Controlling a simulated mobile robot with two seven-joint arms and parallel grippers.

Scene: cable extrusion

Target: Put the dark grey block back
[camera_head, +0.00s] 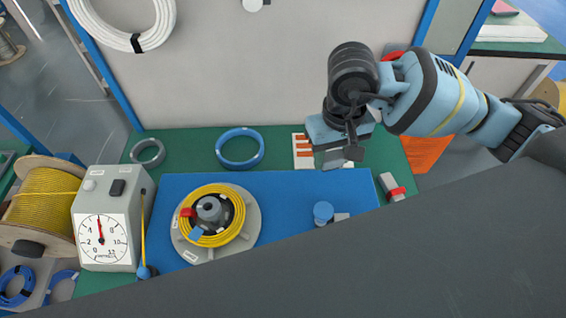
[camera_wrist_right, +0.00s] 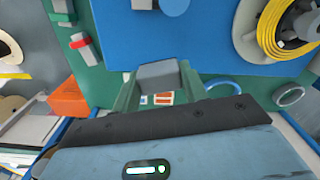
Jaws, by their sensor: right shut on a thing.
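My right gripper (camera_head: 345,157) hangs over the back right part of the workbench, above the back edge of the blue board (camera_head: 285,190). In the right wrist view, its two fingers are closed on a grey block (camera_wrist_right: 160,73). The block sits between the fingertips, and its flat face shows. In the head view the fingers are dark and small, and the block (camera_head: 333,158) is hard to tell from them. My left gripper is not in view.
A yellow cable reel (camera_head: 250,222) lies on the board, with a blue knob (camera_head: 323,210) to its right. A grey piece with a red band (camera_head: 394,188) is at the right edge. A white card with orange strips (camera_head: 301,139) and a blue ring (camera_head: 258,155) lie behind.

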